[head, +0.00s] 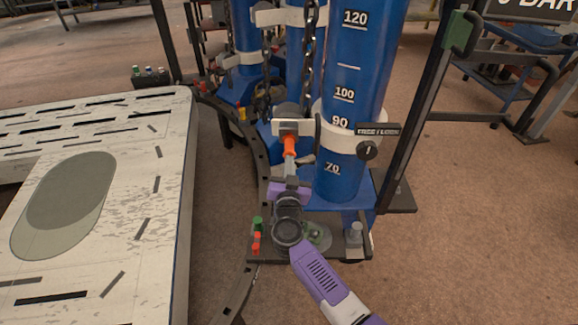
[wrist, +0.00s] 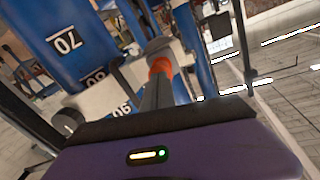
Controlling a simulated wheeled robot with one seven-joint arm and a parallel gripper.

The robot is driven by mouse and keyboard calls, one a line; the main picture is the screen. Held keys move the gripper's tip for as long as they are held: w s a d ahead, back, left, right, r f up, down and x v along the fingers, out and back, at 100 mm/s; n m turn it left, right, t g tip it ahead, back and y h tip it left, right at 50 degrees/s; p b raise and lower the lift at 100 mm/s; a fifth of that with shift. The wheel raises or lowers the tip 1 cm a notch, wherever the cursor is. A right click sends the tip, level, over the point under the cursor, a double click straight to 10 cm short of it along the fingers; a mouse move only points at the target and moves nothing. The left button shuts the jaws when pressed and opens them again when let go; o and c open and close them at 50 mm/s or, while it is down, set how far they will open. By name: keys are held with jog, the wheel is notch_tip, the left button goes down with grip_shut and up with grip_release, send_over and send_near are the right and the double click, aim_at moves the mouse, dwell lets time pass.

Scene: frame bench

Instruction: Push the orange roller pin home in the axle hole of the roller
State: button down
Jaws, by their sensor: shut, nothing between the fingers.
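The orange roller pin (head: 289,144) sits at the front of the grey roller (head: 288,108), beside the white bracket on the blue cylinder; it also shows in the wrist view (wrist: 160,67). The roller shows behind it in the wrist view (wrist: 158,45). My gripper (head: 289,160) is shut and empty, its fingertips right at the near end of the pin. In the wrist view the closed fingers (wrist: 157,88) line up with the pin. I cannot tell whether they touch it. The axle hole is hidden, and I cannot tell how deep the pin sits.
A blue cylinder (head: 352,75) with number marks stands right of the pin, with a FREE/LOCK knob (head: 368,150) on it. A chain (head: 308,50) hangs behind. A dark curved rail (head: 258,170) and a pale board (head: 150,200) lie left. Open floor shows at right.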

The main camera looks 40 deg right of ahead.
jog(key=shift+w+d, duration=0.45)
jog(key=shift+d, duration=0.05)
dwell(0.5)
jog(key=p+v, duration=0.2)
jog(key=v, duration=0.8)
jog(key=shift+s+a+p, duration=0.15)
jog(key=shift+a+p, duration=0.05)
jog(key=shift+p, duration=0.1)
